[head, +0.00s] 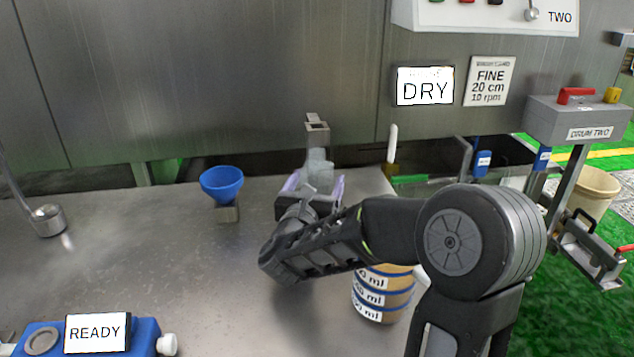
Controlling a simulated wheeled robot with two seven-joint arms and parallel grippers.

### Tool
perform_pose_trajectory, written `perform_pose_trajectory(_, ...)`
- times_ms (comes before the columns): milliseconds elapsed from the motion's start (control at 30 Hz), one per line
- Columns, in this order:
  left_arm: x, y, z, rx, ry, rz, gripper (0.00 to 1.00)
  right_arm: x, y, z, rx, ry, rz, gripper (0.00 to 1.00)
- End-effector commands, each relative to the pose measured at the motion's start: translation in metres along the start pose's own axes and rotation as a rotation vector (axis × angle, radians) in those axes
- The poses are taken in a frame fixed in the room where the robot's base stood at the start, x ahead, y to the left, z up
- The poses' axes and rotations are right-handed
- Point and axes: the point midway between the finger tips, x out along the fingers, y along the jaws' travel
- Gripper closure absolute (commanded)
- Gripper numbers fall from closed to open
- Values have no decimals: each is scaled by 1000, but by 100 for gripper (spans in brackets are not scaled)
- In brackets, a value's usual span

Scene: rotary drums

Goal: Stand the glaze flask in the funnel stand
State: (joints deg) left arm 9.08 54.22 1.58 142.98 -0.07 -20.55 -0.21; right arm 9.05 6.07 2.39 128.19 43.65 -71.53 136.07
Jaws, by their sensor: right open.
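A translucent pale grey vessel (320,170), which looks like the glaze flask, stands upright on the steel bench just beyond my right gripper. My right gripper (314,186) is open, its two pale purple fingers at either side of the vessel's near, lower part. I cannot tell whether they touch it. A blue funnel (222,183) sits on a small grey block (228,213), left of the gripper; this looks like the funnel stand. A grey post with a square top (317,128) rises behind the vessel. My left gripper is not in view.
A banded jar marked in ml (383,295) stands close under my right forearm, partly hidden. A metal ladle (47,218) is at far left. A blue device reading READY (97,332) is at front left. The bench between them is clear.

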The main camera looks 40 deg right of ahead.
Motion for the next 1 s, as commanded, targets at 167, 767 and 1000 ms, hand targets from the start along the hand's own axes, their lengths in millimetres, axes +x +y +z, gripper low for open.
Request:
perform_pose_trajectory(167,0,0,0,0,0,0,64,0,0,0,0,0,0,20)
perform_pose_trajectory(767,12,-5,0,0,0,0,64,-83,2,0,3,-3,6,20)
perform_pose_trajectory(1000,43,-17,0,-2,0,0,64,-112,0,-2,4,-3,-1,20)
